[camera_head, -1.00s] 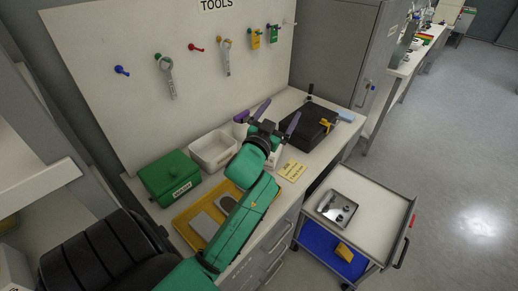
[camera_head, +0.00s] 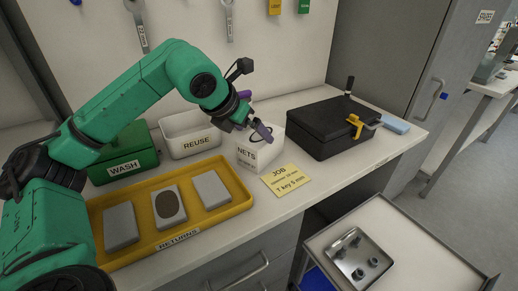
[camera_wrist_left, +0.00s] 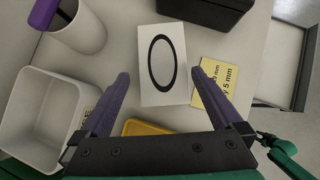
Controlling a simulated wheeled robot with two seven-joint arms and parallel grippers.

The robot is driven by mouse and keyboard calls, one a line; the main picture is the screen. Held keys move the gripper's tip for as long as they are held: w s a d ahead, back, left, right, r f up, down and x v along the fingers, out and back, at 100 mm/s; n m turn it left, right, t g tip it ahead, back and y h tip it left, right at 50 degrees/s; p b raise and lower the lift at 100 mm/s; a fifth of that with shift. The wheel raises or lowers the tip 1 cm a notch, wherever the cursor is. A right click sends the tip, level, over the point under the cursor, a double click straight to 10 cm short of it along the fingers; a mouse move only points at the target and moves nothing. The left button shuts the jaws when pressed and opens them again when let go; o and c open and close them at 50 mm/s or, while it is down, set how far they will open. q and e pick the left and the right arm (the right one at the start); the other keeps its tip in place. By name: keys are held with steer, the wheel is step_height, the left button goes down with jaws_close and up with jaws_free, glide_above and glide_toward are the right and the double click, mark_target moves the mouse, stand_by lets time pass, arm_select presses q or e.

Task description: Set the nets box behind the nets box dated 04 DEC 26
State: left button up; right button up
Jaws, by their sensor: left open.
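A white nets box (camera_head: 258,152) stands on the bench, its front marked NETS with smaller print that I cannot read. Its top carries a black oval ring and shows in the left wrist view (camera_wrist_left: 174,88). Only one nets box is visible, so I cannot tell which date it bears. My left gripper (camera_head: 254,130) is just above the box and partly hides its top. In the left wrist view the jaws (camera_wrist_left: 161,78) are open and empty, with the box beyond and between the purple fingers.
A white REUSE bin (camera_head: 190,142) and green WASH box (camera_head: 122,166) stand left. A yellow RETURNS tray (camera_head: 170,232) lies in front. A JOB note (camera_head: 286,180) lies right of the box, a black case (camera_head: 330,130) behind it. A white cup (camera_wrist_left: 80,35) stands near the bin.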

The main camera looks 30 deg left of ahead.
arm_select(q)
steer(key=x, duration=0.8)
steer(key=shift+w+d+f, duration=0.15)
steer(key=shift+w+d, duration=0.1)
steer(key=shift+w, duration=0.1)
steer(key=shift+s, duration=0.1)
steer(key=c, duration=1.3)
steer(key=shift+c, duration=0.2)
arm_select(e)
steer(key=shift+s+d, duration=0.15)
steer(key=shift+s, duration=0.25)
